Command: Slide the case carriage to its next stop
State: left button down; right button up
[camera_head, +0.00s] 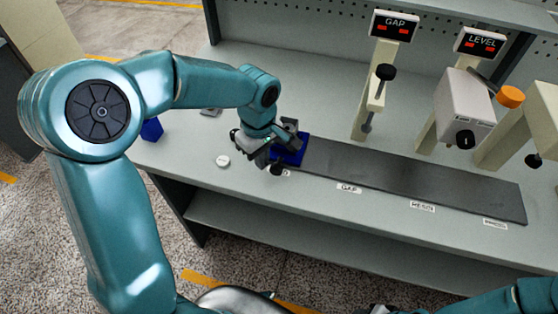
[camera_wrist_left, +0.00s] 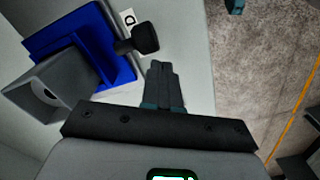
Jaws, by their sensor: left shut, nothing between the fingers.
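The blue case carriage (camera_head: 289,157) sits at the left end of the dark track (camera_head: 400,178), partly hidden by my left gripper (camera_head: 268,163). In the left wrist view the carriage (camera_wrist_left: 62,33) carries an open grey box-like case (camera_wrist_left: 45,85) and has a black knob (camera_wrist_left: 141,40) on its side. My left gripper (camera_wrist_left: 161,70) is shut and empty, its fingertips just beside the knob; I cannot tell whether they touch it. Of my right arm, only a teal link and some dark parts show at the bottom edge; its jaws cannot be made out.
Labels line the track's front edge, one reading GAP (camera_head: 348,188). Behind stand a GAP gauge (camera_head: 394,26) and a LEVEL station (camera_head: 466,108) with an orange knob. A white disc (camera_head: 222,160) and a blue block (camera_head: 152,129) lie left. The track right of the carriage is clear.

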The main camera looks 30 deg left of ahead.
aim_at(263, 173)
pick_arm(q)
jog(key=shift+f+b, duration=1.5)
jog(key=shift+f, duration=0.2)
